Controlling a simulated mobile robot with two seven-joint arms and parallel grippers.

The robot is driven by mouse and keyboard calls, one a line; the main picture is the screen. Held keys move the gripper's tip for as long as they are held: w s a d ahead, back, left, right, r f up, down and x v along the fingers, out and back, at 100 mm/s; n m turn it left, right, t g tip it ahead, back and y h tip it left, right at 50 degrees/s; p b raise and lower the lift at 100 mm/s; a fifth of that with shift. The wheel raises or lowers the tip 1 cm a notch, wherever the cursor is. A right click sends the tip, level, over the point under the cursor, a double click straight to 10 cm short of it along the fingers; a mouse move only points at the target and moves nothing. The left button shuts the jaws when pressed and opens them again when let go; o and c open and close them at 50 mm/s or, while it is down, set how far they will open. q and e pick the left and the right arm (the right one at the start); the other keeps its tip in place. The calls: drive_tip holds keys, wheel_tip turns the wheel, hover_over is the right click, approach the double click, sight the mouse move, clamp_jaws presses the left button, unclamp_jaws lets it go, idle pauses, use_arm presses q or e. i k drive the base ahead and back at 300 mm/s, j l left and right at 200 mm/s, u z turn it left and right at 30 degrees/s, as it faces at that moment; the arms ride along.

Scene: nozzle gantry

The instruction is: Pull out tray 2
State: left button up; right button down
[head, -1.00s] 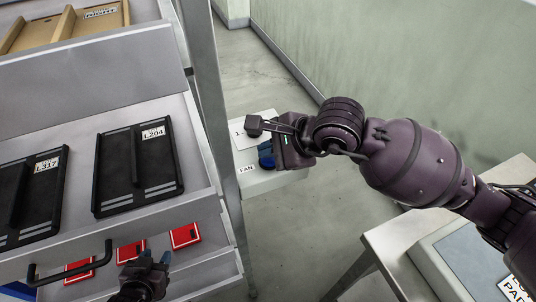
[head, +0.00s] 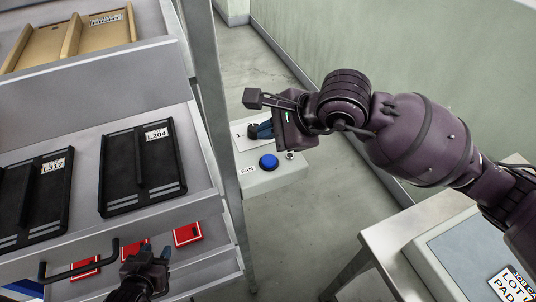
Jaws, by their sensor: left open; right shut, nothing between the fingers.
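A rack on the left holds stacked trays; I cannot read which one is tray 2. The middle tray (head: 205,178) carries black slotted plates marked L317 (head: 37,195) and L204 (head: 145,165). A black bar handle (head: 80,260) is on its front. My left gripper (head: 155,250) is open and empty, just right of the handle and apart from it, over the lower tray's red boxes. My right gripper (head: 258,130) is shut and empty, above a control box (head: 285,175) with a blue button (head: 268,161). The button is uncovered.
Red boxes (head: 188,234) lie in the lower tray. A grey rack post (head: 215,110) stands between the trays and the control box. A table (head: 395,235) is at the lower right. The floor between is clear.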

sight(88, 234)
drive_tip(key=k, duration=1)
